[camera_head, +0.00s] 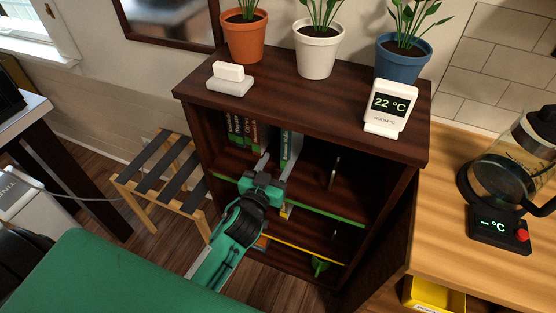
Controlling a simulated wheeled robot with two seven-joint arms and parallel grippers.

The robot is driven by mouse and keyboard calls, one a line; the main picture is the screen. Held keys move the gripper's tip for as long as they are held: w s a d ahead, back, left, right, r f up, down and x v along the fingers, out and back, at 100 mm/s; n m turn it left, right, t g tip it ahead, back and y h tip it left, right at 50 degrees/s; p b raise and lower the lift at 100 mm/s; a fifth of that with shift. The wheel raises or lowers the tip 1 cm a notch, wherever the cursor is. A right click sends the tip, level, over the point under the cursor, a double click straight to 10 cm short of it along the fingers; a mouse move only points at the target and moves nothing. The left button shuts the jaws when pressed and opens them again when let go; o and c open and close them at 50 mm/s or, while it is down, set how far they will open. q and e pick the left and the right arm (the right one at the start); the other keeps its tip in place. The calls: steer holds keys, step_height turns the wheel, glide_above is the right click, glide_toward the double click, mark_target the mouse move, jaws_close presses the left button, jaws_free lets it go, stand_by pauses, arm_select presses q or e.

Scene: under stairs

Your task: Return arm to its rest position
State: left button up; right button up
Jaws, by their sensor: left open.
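My left gripper (274,165) reaches up from the lower middle on a green and black arm. Its two grey fingers are spread apart, at the front of the dark wooden cabinet (300,112). The fingers are by the upper shelf, close to a book with a pale spine (289,150); I cannot tell whether they touch it. I see nothing held between the fingers. My right gripper is not in view.
A cabinet door (385,250) stands open at the right. A slatted stool (160,172) stands left of the cabinet. Three potted plants, a white block (230,80) and a thermometer display (391,108) are on top. A glass kettle (510,165) stands on the right counter.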

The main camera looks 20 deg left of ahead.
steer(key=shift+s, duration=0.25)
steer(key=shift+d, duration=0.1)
